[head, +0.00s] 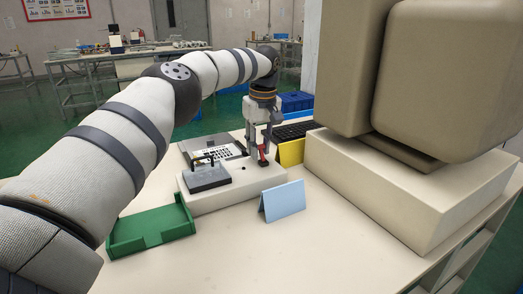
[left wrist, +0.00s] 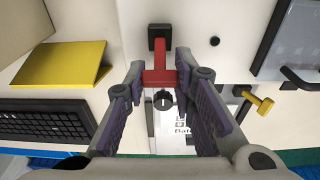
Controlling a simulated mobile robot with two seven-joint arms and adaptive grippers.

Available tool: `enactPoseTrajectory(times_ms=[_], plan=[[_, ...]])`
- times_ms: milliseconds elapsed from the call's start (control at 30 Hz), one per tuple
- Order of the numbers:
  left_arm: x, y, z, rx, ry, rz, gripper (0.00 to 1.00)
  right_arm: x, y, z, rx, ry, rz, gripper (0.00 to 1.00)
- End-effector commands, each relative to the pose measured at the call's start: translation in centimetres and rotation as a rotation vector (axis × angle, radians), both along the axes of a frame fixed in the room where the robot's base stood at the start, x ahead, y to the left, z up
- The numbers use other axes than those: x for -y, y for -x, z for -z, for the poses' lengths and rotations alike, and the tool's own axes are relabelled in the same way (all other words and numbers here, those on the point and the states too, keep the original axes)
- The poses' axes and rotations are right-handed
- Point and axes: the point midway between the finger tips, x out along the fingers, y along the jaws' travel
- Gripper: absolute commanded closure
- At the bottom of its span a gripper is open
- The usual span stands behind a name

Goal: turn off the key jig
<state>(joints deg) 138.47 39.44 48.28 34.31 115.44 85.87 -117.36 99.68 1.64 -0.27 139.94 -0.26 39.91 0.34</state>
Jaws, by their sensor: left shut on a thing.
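The key jig (head: 245,187) is a low off-white box on the table, with a dark grey block with black handles (head: 207,178) at its left end. A red lever (head: 263,161) stands at its right end. My left gripper (head: 262,150) comes down over the lever from above. In the left wrist view, my left gripper (left wrist: 160,74) is shut on the crosspiece of the T-shaped red lever (left wrist: 160,77), whose stem runs to a black square mount (left wrist: 158,34). A black round knob (left wrist: 162,101) with a white mark lies between the fingers. My right gripper is out of view.
A blue folded card (head: 282,201) stands in front of the jig, a yellow one (head: 290,153) behind its right end. A green tray (head: 150,232) lies at left. A keyboard (head: 295,131) and a large beige monitor (head: 430,75) on its base stand right.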

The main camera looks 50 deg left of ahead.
Motion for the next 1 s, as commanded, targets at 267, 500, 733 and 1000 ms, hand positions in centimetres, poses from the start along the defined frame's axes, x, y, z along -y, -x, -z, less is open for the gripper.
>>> enactPoseTrajectory(times_ms=[267, 500, 733, 1000], plan=[[0.0, 0.1, 0.2, -0.011, 0.011, 0.002, 1.0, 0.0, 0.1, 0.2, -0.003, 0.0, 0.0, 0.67], [0.1, 0.1, 0.3, -0.012, 0.011, 0.002, 0.72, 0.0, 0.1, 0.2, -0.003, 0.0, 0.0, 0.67], [0.0, 0.1, 0.2, -0.008, 0.01, 0.0, 0.55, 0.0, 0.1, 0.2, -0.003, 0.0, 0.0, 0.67], [0.2, 0.0, -1.8, -0.002, 0.009, 0.0, 0.55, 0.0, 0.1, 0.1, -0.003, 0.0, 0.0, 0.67]])
